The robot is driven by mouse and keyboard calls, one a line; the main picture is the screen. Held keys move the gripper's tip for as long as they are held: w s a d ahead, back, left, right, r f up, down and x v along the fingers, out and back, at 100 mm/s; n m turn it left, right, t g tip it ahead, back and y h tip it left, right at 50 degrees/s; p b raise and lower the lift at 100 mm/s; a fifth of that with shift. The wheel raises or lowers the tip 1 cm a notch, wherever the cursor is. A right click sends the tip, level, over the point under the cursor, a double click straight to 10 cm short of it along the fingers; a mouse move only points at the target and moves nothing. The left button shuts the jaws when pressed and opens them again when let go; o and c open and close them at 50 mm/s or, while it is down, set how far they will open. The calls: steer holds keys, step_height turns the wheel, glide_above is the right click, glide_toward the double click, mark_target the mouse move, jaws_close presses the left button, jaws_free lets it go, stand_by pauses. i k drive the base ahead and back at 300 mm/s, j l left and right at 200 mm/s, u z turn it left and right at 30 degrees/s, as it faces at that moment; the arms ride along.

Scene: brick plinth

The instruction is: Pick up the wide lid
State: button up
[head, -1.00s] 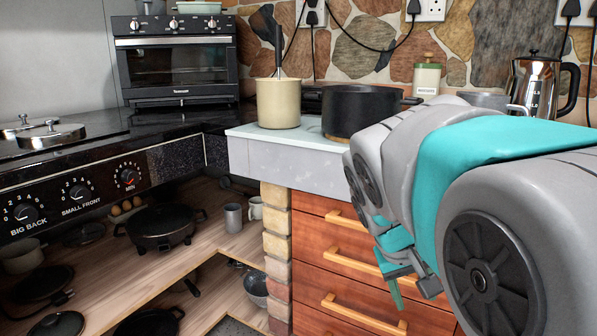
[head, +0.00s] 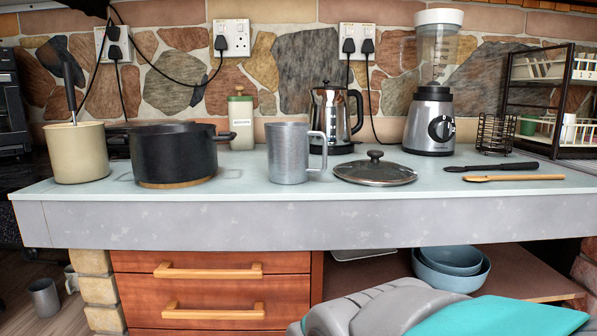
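A wide, low lid (head: 375,172) with a dark rim and a black knob lies flat on the pale countertop, right of the middle in the head view. It looks like glass and lies knob up. A metal mug (head: 288,153) stands just left of it. My gripper is not in view; only part of my grey and teal arm shows at the bottom right, below the counter edge.
A black pot (head: 174,155) and a cream pot (head: 77,152) stand to the left. A kettle (head: 335,115) and blender (head: 432,115) stand behind the lid. A wooden spoon (head: 513,178) and dark utensil (head: 490,167) lie right. The counter's front strip is clear.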

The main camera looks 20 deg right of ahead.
mark_target(374, 172)
steer(key=z, duration=0.9)
steer(key=k+j+z, duration=0.35)
steer(key=i+l, duration=0.05)
